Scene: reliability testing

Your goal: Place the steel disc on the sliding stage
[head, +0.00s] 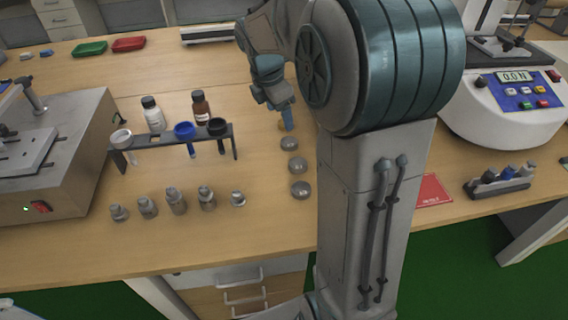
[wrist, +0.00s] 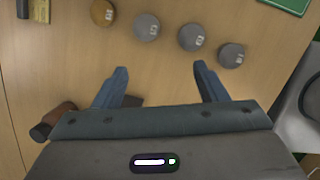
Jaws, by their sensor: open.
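Three grey metal discs stand in a row on the wooden bench in the head view: a far one (head: 290,143), a middle one (head: 297,165) and a near one (head: 300,190). The wrist view shows grey discs (wrist: 147,27) (wrist: 191,37) (wrist: 231,55) with dark markings too small to read, beside a brass-coloured disc (wrist: 102,12). I cannot tell which grey disc is the steel one. My gripper (wrist: 161,68) is open and empty, its fingers short of the row. A flat plate (head: 25,150), seemingly the sliding stage, tops the grey machine at left; it looks empty.
A rack (head: 170,140) with vials and bottles stands left of my gripper. Several small metal weights (head: 177,200) line the bench before it. A force gauge machine (head: 510,100) and a red card (head: 432,190) are at right. Green (head: 90,47) and red trays lie at the back.

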